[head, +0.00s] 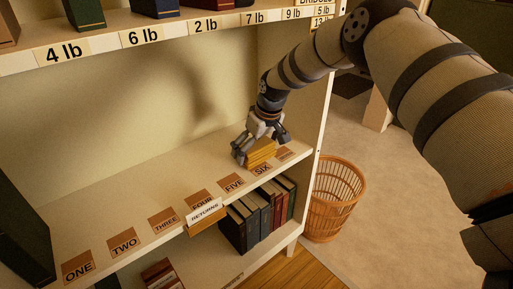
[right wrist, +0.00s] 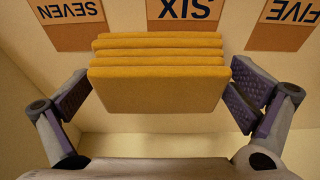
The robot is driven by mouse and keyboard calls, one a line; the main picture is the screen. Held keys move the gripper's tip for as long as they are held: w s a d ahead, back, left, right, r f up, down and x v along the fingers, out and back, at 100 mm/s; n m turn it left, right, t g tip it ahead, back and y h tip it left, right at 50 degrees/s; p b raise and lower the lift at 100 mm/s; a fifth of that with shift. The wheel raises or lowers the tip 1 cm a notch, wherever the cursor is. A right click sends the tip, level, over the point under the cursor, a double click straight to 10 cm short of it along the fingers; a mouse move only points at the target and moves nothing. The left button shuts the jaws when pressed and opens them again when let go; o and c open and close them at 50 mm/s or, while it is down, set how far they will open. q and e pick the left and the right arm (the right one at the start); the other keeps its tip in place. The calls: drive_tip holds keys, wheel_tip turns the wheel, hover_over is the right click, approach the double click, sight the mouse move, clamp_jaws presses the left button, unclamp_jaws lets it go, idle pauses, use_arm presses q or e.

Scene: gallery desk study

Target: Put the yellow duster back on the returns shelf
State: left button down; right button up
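The yellow duster (head: 262,151), a folded block of several layers, is on the middle shelf (head: 150,201) behind the SIX label (head: 262,168). The right gripper (head: 257,147) is open around the duster, reaching in from the right. The RETURNS sign (head: 205,212) hangs on the shelf's front edge below FOUR. My left gripper is out of view.
Labels ONE (head: 77,268) to FIVE (head: 233,183) mark the shelf front, with bare board behind them. A dark upright object (head: 22,235) stands at the left. Books (head: 255,220) fill part of the lower shelf. A wicker basket (head: 334,205) stands right of the unit.

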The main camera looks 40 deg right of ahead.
sight(262, 148)
drive_tip(key=p+v, duration=0.1)
drive_tip(key=v, duration=0.6)
drive_tip(key=shift+s+r+p, duration=0.1)
drive_tip(key=shift+r+p, duration=0.2)
drive_tip(key=shift+r, duration=0.1)
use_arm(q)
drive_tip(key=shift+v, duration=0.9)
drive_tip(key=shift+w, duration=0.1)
use_arm(e)
drive_tip(key=shift+f, duration=0.1)
